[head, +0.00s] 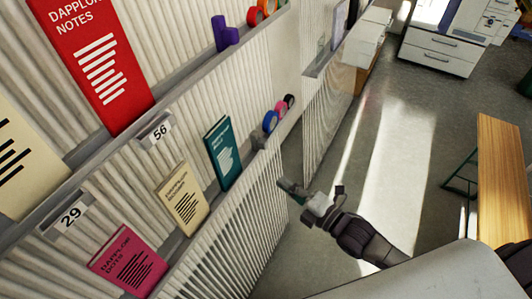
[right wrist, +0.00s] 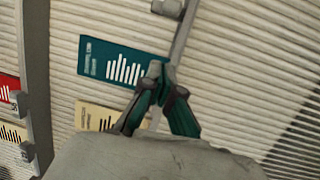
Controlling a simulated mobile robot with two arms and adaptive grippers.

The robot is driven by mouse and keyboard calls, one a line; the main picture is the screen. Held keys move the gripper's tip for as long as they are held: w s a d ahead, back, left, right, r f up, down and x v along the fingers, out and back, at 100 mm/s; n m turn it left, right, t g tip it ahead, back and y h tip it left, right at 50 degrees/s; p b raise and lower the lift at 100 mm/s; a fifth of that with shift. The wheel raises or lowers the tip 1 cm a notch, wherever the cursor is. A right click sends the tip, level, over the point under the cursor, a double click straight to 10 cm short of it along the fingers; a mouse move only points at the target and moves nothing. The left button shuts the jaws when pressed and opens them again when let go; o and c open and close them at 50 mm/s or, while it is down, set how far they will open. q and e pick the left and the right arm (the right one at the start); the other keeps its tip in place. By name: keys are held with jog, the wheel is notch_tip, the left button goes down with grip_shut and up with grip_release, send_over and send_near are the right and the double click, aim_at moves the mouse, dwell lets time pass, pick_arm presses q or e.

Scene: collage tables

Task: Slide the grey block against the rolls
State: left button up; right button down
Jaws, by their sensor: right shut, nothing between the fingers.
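The small grey block (head: 258,143) sits on the lower ledge in the head view, between the teal book and the rolls. It also shows at the top edge of the right wrist view (right wrist: 167,7). The blue roll (head: 270,122), pink roll (head: 281,108) and black roll (head: 290,100) stand just beyond it. I cannot tell whether the block touches the blue roll. My right gripper (head: 284,184) is shut and empty, out in front of the ledge and below the block in the head view. Its closed fingertips (right wrist: 158,72) show in the right wrist view. My left gripper is out of view.
The ledge also holds a teal book (head: 222,153), a cream book (head: 182,198) and a pink book (head: 128,262). An upper shelf carries a red book (head: 92,60), a purple item (head: 224,34) and orange rolls (head: 256,15). Open floor lies right of the shelving.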

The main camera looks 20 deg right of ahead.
aim_at(259, 143)
jog(key=w+a+p, duration=0.2)
jog(key=w, duration=0.9)
jog(key=shift+w+a, duration=0.1)
jog(key=shift+w, duration=0.05)
jog(key=w+d+b, duration=0.2)
jog(key=w+d, duration=0.1)
jog(key=shift+d, duration=0.1)
dwell(0.3)
